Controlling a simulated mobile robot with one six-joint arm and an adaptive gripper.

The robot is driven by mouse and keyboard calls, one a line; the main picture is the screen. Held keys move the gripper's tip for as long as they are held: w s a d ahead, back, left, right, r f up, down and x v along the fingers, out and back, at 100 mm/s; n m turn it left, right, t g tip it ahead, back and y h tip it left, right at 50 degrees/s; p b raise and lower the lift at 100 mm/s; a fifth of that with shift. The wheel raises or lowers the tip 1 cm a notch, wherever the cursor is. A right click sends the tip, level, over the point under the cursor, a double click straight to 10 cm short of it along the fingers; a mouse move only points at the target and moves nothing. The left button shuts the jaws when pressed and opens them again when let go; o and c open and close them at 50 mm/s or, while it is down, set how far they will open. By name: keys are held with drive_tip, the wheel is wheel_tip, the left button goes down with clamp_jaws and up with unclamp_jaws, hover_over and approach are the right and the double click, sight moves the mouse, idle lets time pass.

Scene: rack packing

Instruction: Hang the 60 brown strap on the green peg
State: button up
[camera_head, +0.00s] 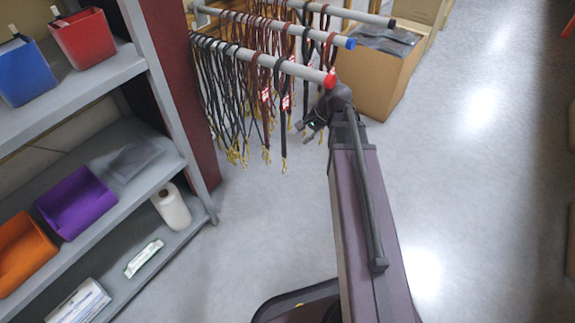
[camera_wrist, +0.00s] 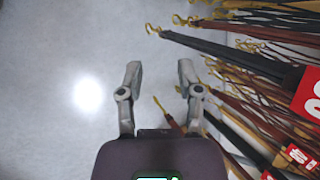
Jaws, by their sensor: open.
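Brown and black straps hang from the pegs in the head view. A brown strap (camera_head: 266,125) with a red tag hangs near the front end of the red-tipped peg (camera_head: 290,68). I cannot read a 60 on any tag. My gripper (camera_head: 312,130) is beside the lower part of the hanging straps. In the wrist view my gripper (camera_wrist: 160,72) is open, its two fingers apart. A thin brown strap end (camera_wrist: 172,121) with a gold hook shows between the fingers, not gripped. No green peg shows in either view.
A blue-tipped peg (camera_head: 310,34) and a dark-tipped peg (camera_head: 370,17) lie behind the red-tipped one. A cardboard box (camera_head: 370,84) stands behind my gripper. Grey shelves (camera_head: 100,85) with coloured bins are at left. The floor (camera_head: 480,180) at right is clear.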

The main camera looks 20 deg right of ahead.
drive_tip(key=s+a+f+n+g+h, duration=0.2)
drive_tip(key=s+a+n+h, duration=0.3)
drive_tip(key=s+a+n, duration=0.2)
drive_tip(key=shift+s+a+f+n+g, duration=0.15)
drive_tip(key=shift+s+a+n+g, duration=0.2)
drive_tip(key=shift+s+n, duration=1.4)
drive_tip(key=shift+w+n, duration=0.65)
drive_tip(key=shift+w, duration=0.1)
wheel_tip(320, 180, up, 29)
drive_tip(key=p, duration=2.9)
drive_tip(key=shift+o, duration=0.6)
drive_tip(key=shift+f, duration=0.1)
